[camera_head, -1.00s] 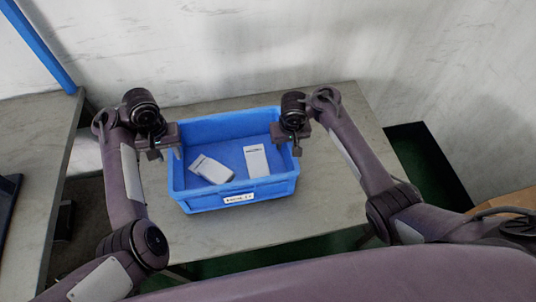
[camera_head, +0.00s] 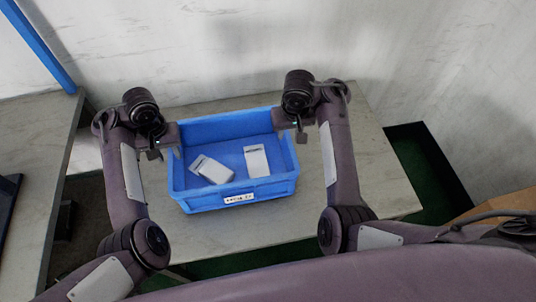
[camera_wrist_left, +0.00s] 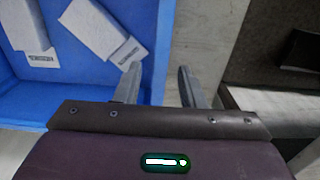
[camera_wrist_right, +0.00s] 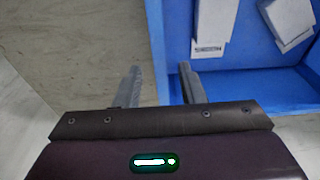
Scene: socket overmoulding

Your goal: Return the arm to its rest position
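My left gripper (camera_head: 164,150) is at the left wall of the blue bin (camera_head: 240,198). In the left wrist view its two fingers (camera_wrist_left: 160,88) stand apart with nothing between them but the bin's edge and table below. My right gripper (camera_head: 291,137) is at the bin's right wall. In the right wrist view its fingers (camera_wrist_right: 158,88) are also apart and empty, above the bin's side wall. Both grippers look raised to about the rim's height; whether they touch the bin is unclear.
Two white boxes (camera_head: 211,169) (camera_head: 256,161) lie inside the bin. The bin stands on a grey table (camera_head: 375,180) with clear surface to its right. Another table (camera_head: 35,140) and a blue post (camera_head: 42,45) are at the left. A wall is behind.

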